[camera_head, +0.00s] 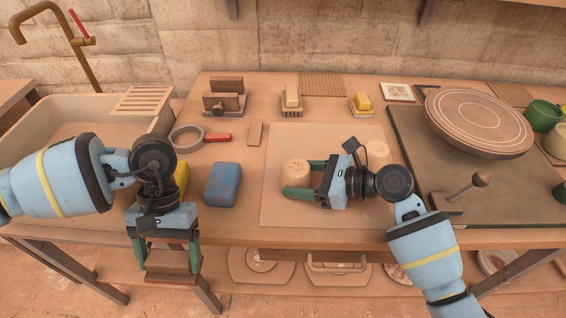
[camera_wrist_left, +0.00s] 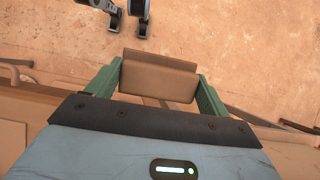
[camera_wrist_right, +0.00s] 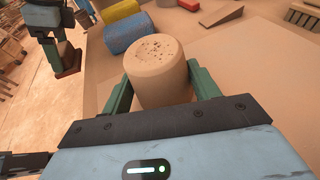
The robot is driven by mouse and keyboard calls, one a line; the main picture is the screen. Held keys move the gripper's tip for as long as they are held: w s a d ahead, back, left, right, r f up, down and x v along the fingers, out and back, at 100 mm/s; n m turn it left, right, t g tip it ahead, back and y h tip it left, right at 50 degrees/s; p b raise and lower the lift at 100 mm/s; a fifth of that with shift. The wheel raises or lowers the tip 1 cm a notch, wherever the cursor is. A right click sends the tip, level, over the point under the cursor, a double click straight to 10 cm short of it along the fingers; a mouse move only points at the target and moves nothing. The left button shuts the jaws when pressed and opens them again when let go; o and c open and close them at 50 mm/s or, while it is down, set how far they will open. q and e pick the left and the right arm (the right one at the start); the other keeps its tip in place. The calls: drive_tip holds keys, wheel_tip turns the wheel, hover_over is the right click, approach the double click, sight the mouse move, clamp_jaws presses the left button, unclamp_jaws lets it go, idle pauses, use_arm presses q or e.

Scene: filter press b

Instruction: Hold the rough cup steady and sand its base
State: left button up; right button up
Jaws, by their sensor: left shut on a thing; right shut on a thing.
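The rough cup (camera_head: 295,172) is a pale clay cylinder standing on the light work board. In the right wrist view the cup (camera_wrist_right: 157,75) shows a flat upper face with dark specks. My right gripper (camera_head: 297,180) is shut around its sides, one green finger on each side. My left gripper (camera_head: 168,262) is shut on a brown sanding block (camera_wrist_left: 158,75), its fingers at the block's two ends. The block hangs in front of the table's front edge, left of the cup and apart from it.
A blue block (camera_head: 222,184) and a yellow one (camera_head: 181,176) lie to the left. A round wheel (camera_head: 478,122) and a knobbed stick (camera_head: 480,180) are at the right.

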use_arm(q)
drive_tip(key=d+r+n, duration=0.1)
drive_tip(key=w+d+r+n+h, duration=0.1)
drive_tip(key=d+r+n, duration=0.1)
drive_tip(key=w+d+r+n+h, duration=0.1)
drive_tip(key=d+r, duration=0.1)
drive_tip(key=shift+n+t, duration=0.3)
drive_tip(key=shift+t, duration=0.1)
drive_tip(key=w+d+r+n+t+h, duration=0.1)
drive_tip(key=w+d+r+n+t, duration=0.1)
drive_tip(key=w+d+r+n, duration=0.4)
drive_tip(key=w+d+r+n+t+h, duration=0.1)
drive_tip(key=w+d+r+n+t, duration=0.2)
drive_tip(key=w+d+r+n, duration=0.3)
drive_tip(key=w+d+n, duration=0.1)
drive_tip(key=w+d, duration=0.3)
drive_tip(key=d, duration=0.2)
drive_tip(key=shift+w+d+r+h, duration=0.15)
drive_tip(key=shift+r+h, duration=0.05)
drive_tip(key=shift+h, duration=0.1)
drive_tip(key=shift+f, duration=0.15)
drive_tip(key=shift+f, duration=2.85)
drive_tip(key=shift+f, duration=0.8)
drive_tip(key=shift+w, duration=0.1)
